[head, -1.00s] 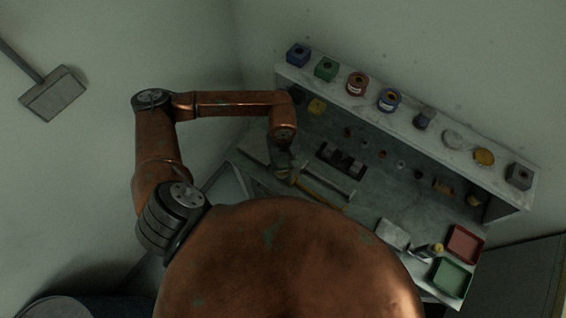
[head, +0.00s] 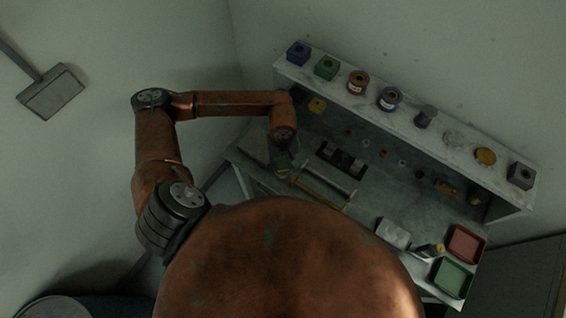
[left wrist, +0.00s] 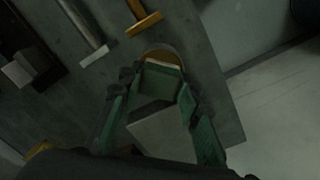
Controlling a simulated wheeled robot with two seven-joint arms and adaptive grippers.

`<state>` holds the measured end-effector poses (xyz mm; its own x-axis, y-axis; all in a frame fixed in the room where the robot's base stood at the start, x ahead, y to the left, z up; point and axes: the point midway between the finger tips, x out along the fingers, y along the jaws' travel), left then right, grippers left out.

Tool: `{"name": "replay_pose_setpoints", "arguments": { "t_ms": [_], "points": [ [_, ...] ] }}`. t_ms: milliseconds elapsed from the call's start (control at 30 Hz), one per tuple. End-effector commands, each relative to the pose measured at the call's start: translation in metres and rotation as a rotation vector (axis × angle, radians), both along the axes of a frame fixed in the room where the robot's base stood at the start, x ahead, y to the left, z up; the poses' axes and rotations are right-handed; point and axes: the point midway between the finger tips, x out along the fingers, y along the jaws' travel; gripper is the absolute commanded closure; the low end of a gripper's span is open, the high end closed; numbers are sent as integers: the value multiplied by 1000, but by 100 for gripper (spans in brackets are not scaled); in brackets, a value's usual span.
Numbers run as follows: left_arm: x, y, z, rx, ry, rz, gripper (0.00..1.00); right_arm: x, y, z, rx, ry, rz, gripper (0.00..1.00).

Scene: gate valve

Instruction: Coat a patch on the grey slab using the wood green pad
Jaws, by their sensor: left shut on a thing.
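My left gripper (head: 281,168) is low over the left end of the bench in the head view. In the left wrist view its green fingers (left wrist: 158,88) are closed about a piece with a curved tan, wood-like edge, which I take for the wood green pad (left wrist: 163,57). Its green face does not show. A pale grey flat block, likely the grey slab (head: 392,233), lies on the bench at the right, next to the trays, well away from the gripper. My right gripper is not in view.
A red tray (head: 465,243) and a green tray (head: 452,278) sit at the bench's right end. A raised shelf (head: 410,130) holds several coloured blocks and spools. Long-handled tools (head: 320,192) and a dark rack (head: 341,160) lie close right of the gripper.

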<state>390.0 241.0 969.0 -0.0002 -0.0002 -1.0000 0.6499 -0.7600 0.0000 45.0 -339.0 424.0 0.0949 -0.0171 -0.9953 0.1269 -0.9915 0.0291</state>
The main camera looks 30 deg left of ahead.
Motion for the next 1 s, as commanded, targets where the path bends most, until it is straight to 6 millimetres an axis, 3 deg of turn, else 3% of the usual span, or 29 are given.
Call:
{"name": "replay_pose_setpoints", "arguments": {
  "t_ms": [1000],
  "points": [
    [0, 0, -1, 1, -1, 0, 88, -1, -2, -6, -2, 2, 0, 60]
  ]
}}
